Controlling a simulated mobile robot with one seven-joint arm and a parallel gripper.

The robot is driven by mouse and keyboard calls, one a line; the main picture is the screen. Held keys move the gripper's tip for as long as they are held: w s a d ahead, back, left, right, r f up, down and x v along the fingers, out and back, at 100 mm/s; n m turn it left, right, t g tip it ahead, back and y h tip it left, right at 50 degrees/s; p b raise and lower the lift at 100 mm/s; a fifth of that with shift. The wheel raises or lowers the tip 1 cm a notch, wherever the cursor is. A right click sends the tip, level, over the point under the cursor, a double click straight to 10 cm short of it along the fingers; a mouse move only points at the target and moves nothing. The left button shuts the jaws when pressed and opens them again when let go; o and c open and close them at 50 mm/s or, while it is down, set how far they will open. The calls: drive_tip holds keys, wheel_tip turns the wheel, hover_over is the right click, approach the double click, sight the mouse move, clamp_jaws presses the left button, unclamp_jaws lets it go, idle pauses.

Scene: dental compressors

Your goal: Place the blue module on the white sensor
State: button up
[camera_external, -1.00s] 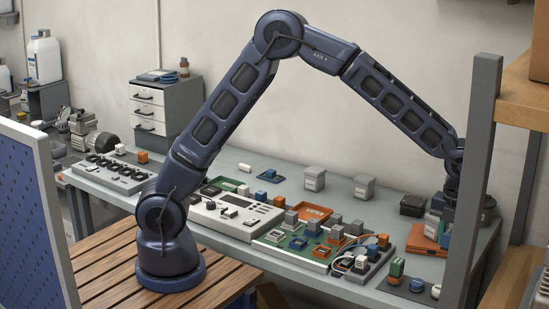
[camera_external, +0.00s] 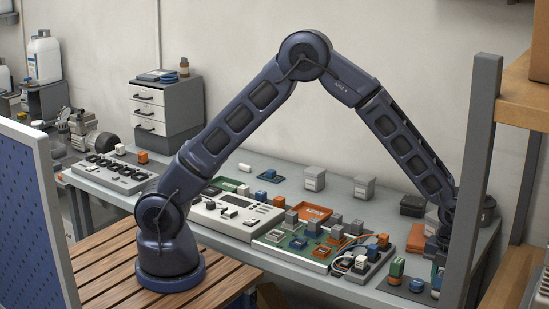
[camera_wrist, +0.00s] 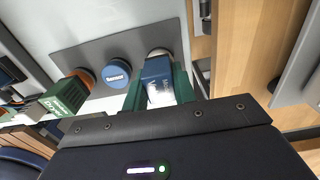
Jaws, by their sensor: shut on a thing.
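The blue module (camera_wrist: 157,80) is between the green fingers of my gripper (camera_wrist: 159,88), which is shut on it. It also shows in the external view (camera_external: 438,280), low over the dark plate at the table's right end. The white sensor (camera_wrist: 158,51) is a round piece that shows just past the module's far end in the wrist view. The module covers most of it. I cannot tell whether the two touch. In the external view my gripper is partly hidden by the grey post.
On the same dark plate (camera_wrist: 92,48) stand a round blue sensor (camera_wrist: 117,73) and a green module (camera_wrist: 65,97) on an orange sensor (camera_wrist: 86,77), left of my gripper. A grey post (camera_external: 478,190) and wooden shelf (camera_external: 524,98) stand close on the right.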

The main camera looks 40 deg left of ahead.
sight(442, 273)
drive_tip(key=o, duration=1)
wheel_tip(442, 273, up, 12)
idle(0.3)
